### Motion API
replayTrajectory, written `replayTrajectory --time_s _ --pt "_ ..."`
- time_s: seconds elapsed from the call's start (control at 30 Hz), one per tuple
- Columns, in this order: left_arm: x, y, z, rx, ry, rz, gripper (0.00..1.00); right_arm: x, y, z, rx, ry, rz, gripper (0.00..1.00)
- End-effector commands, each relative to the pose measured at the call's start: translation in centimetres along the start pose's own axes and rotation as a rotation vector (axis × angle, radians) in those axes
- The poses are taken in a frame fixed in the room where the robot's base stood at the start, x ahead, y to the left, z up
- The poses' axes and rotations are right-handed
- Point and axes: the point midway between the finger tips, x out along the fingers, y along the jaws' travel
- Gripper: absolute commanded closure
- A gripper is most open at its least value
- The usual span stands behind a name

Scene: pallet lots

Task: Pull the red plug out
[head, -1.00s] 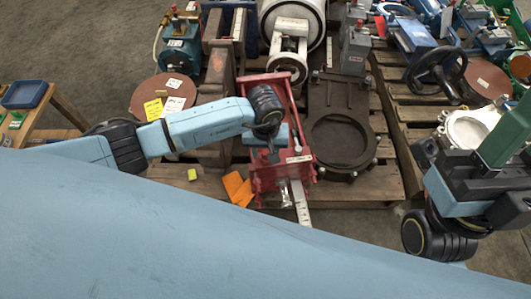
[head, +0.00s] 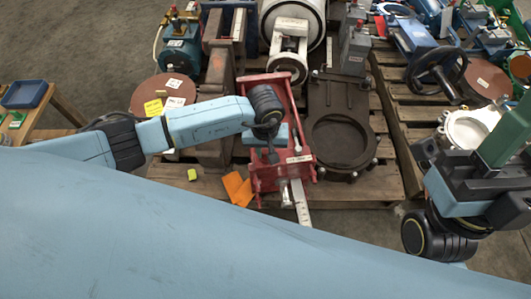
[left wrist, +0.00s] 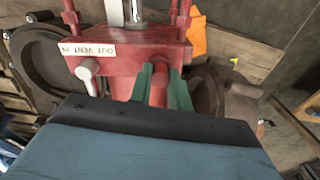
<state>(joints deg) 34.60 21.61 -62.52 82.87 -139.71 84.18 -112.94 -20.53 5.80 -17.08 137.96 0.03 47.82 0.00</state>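The red fixture (head: 283,172) stands on the pallet in the middle of the head view; in the left wrist view its red block (left wrist: 118,50) carries a label reading OUT VENT IN. The red plug (left wrist: 159,90) shows in the left wrist view as a short round red part at the block, right of a pale knob. My left gripper (left wrist: 161,84) has its green fingers on both sides of the plug, close against it. In the head view my left gripper (head: 272,150) is over the fixture and hides the plug. My right gripper (head: 505,150) is at the right edge, away from the fixture.
A dark flanged plate (head: 340,140) lies right of the fixture, and a rusty round flange (head: 163,95) lies to its left. Orange cards (head: 237,188) and a yellow block (head: 192,175) lie on the wooden pallet (head: 365,188). A ruler-like strip (head: 301,204) sticks out in front.

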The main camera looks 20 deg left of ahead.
Motion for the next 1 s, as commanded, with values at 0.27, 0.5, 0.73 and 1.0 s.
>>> replayTrajectory --time_s 0.27,0.5,0.73,1.0 --pt "0.0 0.0 0.0 0.001 -0.001 0.001 1.00 0.0 0.0 0.0 0.000 0.000 0.000 0.64" --pt "0.0 0.0 0.1 0.001 -0.001 0.001 1.00 0.0 0.0 0.1 -0.001 -0.001 0.000 0.64" --pt "-0.6 0.0 0.0 0.001 -0.001 0.001 1.00 0.5 0.0 -0.1 0.000 0.000 0.000 0.64" --pt "-1.7 0.0 0.0 0.001 0.000 0.000 1.00 1.4 0.0 -0.3 0.000 0.000 0.000 0.64"
